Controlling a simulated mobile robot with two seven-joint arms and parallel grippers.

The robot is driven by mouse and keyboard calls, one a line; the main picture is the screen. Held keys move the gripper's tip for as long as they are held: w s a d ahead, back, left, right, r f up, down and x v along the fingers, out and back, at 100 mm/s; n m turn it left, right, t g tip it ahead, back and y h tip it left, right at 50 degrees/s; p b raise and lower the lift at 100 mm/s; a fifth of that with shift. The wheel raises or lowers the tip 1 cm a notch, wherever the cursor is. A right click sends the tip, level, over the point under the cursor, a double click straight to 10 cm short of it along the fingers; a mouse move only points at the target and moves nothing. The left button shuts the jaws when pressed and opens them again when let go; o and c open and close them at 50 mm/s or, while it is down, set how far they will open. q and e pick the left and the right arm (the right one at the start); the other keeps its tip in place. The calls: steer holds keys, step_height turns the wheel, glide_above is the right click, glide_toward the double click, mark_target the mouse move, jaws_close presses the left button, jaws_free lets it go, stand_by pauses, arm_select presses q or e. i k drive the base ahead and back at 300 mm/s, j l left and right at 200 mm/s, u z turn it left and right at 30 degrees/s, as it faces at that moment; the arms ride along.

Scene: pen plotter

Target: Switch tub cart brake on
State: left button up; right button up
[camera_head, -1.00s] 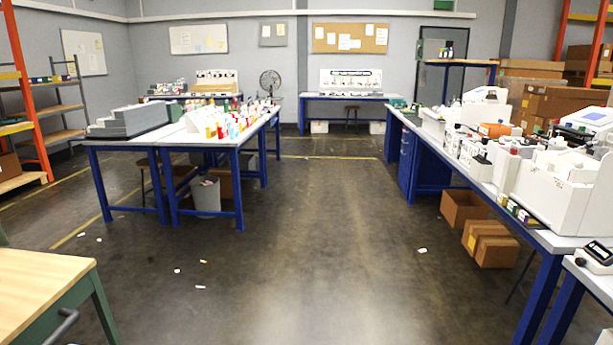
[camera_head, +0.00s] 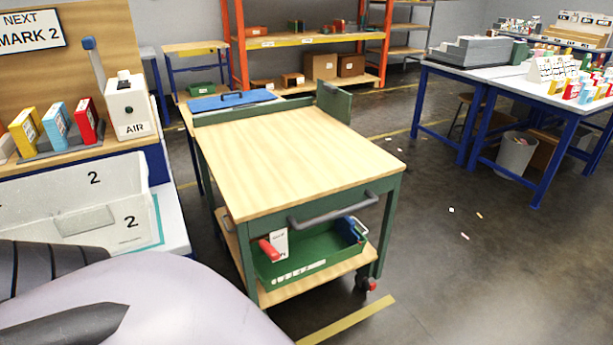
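A cart (camera_head: 290,150) with a pale wooden top and green frame stands in the middle of the head view. A grey handle bar (camera_head: 335,212) runs along its near side. A caster with a red part (camera_head: 369,284) is at the foot of its near right leg. I cannot tell whether that red part is the brake or how it is set. The cart's other casters are hidden or not clear. Neither of my grippers is in view.
A green bin (camera_head: 310,255) sits on the cart's lower shelf. A white tub marked 2 (camera_head: 110,220) stands at the left, beside a bench with coloured boxes (camera_head: 58,122) and a white AIR unit (camera_head: 127,106). The floor right of the cart is clear apart from small scraps.

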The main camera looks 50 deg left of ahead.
mark_target(267, 248)
steer(key=u, duration=1.35)
